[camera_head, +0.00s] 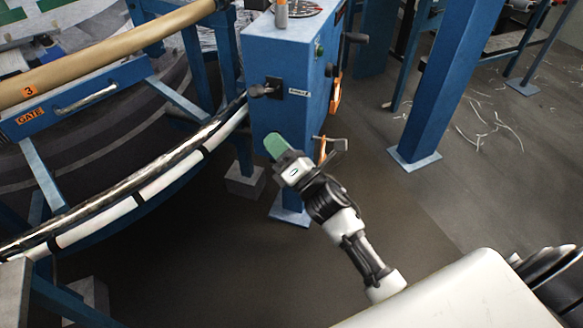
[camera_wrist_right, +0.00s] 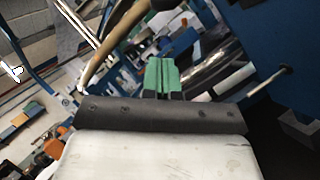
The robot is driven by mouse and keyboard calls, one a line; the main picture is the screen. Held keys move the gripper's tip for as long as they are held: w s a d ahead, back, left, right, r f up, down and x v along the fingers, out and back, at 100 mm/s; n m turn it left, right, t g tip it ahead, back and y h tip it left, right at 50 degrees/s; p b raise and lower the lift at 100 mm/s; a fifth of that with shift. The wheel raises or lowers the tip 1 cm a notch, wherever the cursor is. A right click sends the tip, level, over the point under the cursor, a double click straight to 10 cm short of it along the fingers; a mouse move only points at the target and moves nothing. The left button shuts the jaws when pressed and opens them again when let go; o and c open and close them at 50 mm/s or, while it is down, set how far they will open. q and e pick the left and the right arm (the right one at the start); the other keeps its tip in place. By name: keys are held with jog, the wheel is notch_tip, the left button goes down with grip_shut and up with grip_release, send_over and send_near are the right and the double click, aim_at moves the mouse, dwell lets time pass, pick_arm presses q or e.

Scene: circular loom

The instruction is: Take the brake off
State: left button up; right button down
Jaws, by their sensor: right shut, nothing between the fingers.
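The blue control box (camera_head: 290,60) stands at top centre in the head view. A dark lever with a rounded knob (camera_head: 262,90) sticks out to the left from a black plate on its front. A small white label beside the plate is too small to read surely. My right gripper (camera_head: 275,146) is below the lever, apart from it, with its green fingertips shut and empty. The shut fingers (camera_wrist_right: 161,76) also show in the right wrist view. There a thin rod with a pale tip (camera_wrist_right: 288,70) stands out to their right; I cannot tell whether it is the lever. My left gripper is not in view.
The loom's curved rail (camera_head: 140,190) and a blue gate bar (camera_head: 75,105) with a handle fill the left. An orange-handled part (camera_head: 322,148) hangs at the box's lower right. A blue post (camera_head: 445,80) stands to the right. The floor between is clear.

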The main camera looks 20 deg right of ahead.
jog(key=shift+v, duration=2.75)
jog(key=shift+d+f, duration=0.1)
